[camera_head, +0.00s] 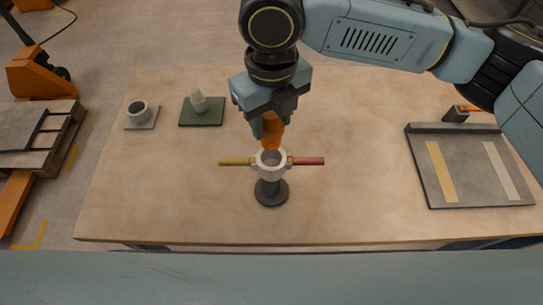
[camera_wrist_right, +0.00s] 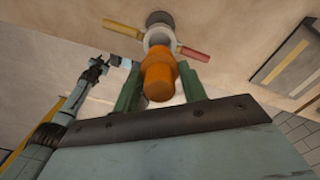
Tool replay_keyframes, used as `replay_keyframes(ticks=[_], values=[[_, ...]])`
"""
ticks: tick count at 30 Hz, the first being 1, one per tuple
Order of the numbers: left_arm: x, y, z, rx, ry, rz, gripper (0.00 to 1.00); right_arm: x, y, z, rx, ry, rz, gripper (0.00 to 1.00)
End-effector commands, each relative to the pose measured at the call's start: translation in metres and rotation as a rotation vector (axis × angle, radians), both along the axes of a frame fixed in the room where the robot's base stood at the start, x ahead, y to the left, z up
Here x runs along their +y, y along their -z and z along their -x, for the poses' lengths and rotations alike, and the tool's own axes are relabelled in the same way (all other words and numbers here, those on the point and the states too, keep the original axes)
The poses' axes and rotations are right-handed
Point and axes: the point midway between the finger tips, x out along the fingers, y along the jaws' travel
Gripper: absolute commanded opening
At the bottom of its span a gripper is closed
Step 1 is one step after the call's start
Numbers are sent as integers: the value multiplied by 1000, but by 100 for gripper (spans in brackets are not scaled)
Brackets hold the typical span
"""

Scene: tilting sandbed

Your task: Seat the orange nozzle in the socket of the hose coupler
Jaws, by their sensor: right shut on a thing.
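The orange nozzle (camera_head: 271,131) is held between the green fingers of my right gripper (camera_head: 268,128). It also shows large in the right wrist view (camera_wrist_right: 159,75), with a finger on each side. The hose coupler (camera_head: 271,168) is a white ring-shaped socket on a dark round stand, with a yellow handle (camera_head: 236,162) to the left and a red handle (camera_head: 308,161) to the right. In the head view the nozzle's lower end is just above and behind the socket opening. I cannot tell whether they touch. My left gripper is not clearly seen in the head view.
A grey cup on a small grey plate (camera_head: 148,124) and a white piece on a green pad (camera_head: 202,116) stand at the left. A grey tray (camera_head: 469,190) with a yellow and a white strip lies at the right. The table (camera_head: 350,215) around the coupler is clear.

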Motion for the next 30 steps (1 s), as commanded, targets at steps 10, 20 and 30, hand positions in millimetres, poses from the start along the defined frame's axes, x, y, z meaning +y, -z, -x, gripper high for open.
replay_keyframes(ticks=[10,20,30], values=[[0,2,1,1,0,0,36,-1,49,0,2,2,1,19],[0,3,1,1,0,0,36,-1,92,0,1,3,1,19],[0,3,1,1,1,0,36,-1,95,0,0,3,0,19]])
